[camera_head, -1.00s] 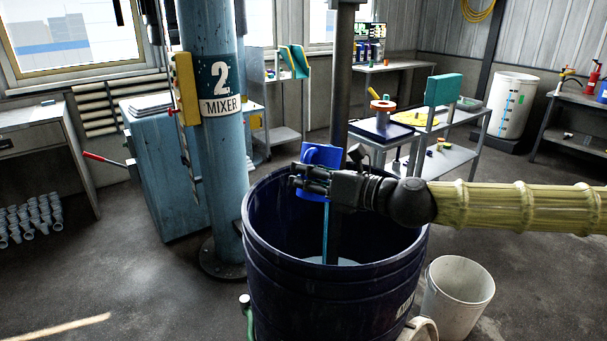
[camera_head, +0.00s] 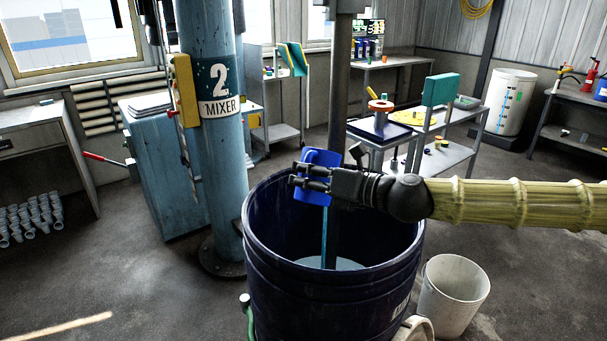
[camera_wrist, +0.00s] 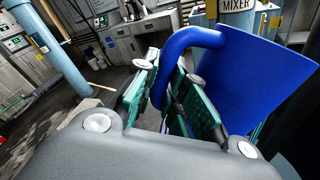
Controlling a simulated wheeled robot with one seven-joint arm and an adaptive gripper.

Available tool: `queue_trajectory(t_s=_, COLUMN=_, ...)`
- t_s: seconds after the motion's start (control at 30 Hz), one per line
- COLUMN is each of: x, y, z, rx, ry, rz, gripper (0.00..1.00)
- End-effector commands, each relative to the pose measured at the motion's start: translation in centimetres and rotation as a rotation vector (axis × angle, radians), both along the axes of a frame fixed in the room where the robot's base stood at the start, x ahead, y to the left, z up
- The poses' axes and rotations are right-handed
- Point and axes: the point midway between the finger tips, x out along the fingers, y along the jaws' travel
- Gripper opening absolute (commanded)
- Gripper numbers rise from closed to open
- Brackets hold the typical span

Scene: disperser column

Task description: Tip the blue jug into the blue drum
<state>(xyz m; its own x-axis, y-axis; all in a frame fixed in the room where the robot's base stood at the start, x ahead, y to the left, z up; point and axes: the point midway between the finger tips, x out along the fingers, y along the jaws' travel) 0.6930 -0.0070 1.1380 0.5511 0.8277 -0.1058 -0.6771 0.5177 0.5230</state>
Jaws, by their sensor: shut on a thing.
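The blue jug (camera_head: 316,172) is held over the mouth of the dark blue drum (camera_head: 330,295) in the head view. A thin light-blue stream runs down from the jug to a pale liquid surface inside the drum. My gripper (camera_head: 312,178) is shut on the jug and reaches in from the right, above the rim. In the wrist view the jug (camera_wrist: 258,78) fills the upper right, tilted. My gripper's green-padded fingers (camera_wrist: 170,100) close around its curved handle. The jug's mouth is hidden.
A dark vertical shaft (camera_head: 339,100) drops into the drum just behind the jug. The blue mixer column (camera_head: 215,150) stands left of the drum. A white bucket (camera_head: 453,295) stands on the floor right of the drum. Open floor lies at front left.

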Motion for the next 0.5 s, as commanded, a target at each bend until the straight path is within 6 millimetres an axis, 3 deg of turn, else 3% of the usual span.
queue_trajectory(t_s=0.5, x=0.58, y=-0.25, z=1.13, rx=0.04, ry=0.087, rz=0.0, gripper=0.0)
